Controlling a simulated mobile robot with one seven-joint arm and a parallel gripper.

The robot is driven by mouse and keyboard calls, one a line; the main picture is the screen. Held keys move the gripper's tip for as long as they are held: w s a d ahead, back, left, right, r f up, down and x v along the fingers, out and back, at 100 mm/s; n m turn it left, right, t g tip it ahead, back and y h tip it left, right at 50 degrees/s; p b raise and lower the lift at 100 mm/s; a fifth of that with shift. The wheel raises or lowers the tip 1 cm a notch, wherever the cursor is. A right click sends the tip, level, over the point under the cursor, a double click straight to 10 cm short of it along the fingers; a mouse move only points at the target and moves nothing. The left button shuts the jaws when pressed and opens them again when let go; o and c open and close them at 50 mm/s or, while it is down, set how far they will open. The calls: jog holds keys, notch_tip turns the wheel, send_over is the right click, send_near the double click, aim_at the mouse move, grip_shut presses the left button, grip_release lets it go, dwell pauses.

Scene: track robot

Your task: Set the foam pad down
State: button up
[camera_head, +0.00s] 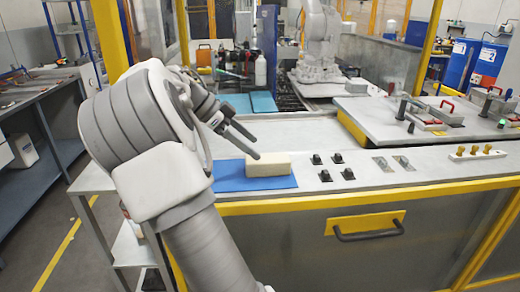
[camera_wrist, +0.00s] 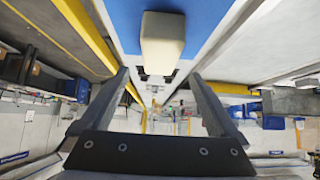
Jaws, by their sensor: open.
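The cream foam pad (camera_head: 268,165) lies on a blue mat (camera_head: 229,179) on the grey worktop. In the wrist view the pad (camera_wrist: 162,43) shows ahead of my fingers at the top, with the mat (camera_wrist: 122,18) around it. My gripper (camera_head: 244,144) is open, just left of and above the pad in the head view. In the wrist view my gripper's two fingers (camera_wrist: 160,82) are spread wide with nothing between them. The pad appears clear of the fingers.
Right of the mat, the worktop carries several black fixtures (camera_head: 337,157), metal clips (camera_head: 392,162) and brass knobs (camera_head: 477,152). A raised grey panel (camera_head: 404,118) with red-handled tools stands behind them. A yellow edge (camera_head: 400,192) runs along the front. Bare worktop lies behind the mat.

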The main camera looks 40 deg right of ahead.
jog(key=s+a+n+y, duration=0.1)
jog(key=s+a+n+t+y, duration=0.1)
jog(key=n, duration=0.1)
jog(key=s+a+n+t+y, duration=0.1)
jog(key=a, duration=0.1)
jog(key=shift+s+r+n, duration=0.2)
jog(key=shift+r+n, duration=0.1)
jog(key=shift+r, duration=0.05)
jog(key=s+a+f+n+t+y, duration=0.2)
jog(key=s+a+n+t, duration=0.6)
jog(key=s+a+n, duration=1)
jog(key=a+n+y, duration=0.1)
jog(key=a+y, duration=0.1)
jog(key=shift+n+y, duration=0.3)
jog(key=shift+y, duration=0.1)
jog(key=shift+r, duration=0.15)
notch_tip(320, 180, up, 8)
jog(key=p, duration=0.8)
jog(key=shift+r+p, duration=0.2)
jog(key=shift+p, duration=0.2)
